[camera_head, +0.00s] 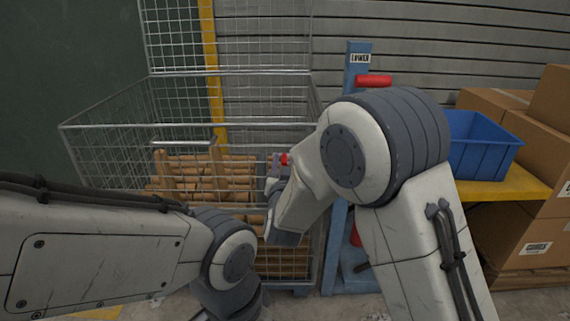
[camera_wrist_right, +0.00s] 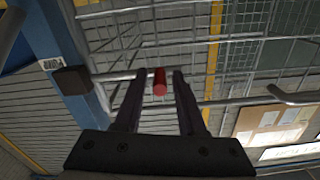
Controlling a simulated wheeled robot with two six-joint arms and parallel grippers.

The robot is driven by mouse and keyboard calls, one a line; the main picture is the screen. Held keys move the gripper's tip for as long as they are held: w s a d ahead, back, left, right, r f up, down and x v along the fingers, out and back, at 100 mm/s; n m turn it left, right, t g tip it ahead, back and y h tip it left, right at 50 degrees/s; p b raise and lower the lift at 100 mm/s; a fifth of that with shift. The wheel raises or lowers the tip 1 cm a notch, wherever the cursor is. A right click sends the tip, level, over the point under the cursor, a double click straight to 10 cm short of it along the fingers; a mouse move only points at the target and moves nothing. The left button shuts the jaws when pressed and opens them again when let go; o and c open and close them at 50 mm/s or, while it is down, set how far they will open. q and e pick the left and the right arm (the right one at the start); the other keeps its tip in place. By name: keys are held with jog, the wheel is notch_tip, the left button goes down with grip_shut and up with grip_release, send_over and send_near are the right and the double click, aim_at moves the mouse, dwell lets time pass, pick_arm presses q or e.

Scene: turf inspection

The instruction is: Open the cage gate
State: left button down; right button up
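The wire cage (camera_head: 92,127) stands ahead, with its front mesh side facing me and wooden rods (camera_head: 205,165) inside. A small red handle (camera_head: 284,159) shows at the cage's front right, partly hidden by my right arm. In the right wrist view the red handle (camera_wrist_right: 160,84) lies between the fingers of my right gripper (camera_wrist_right: 159,76), with visible gaps on both sides. The right gripper is open and not closed on it. My left arm comes in from the left, low in the head view; its gripper is out of view.
A blue post (camera_head: 356,65) labelled LOWER, with a red lever (camera_head: 374,81), stands just right of the cage. A blue bin (camera_head: 482,146) sits on a yellow shelf (camera_head: 505,187) at right. Cardboard boxes (camera_head: 545,130) are stacked beside it.

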grip_shut()
dwell(1.2)
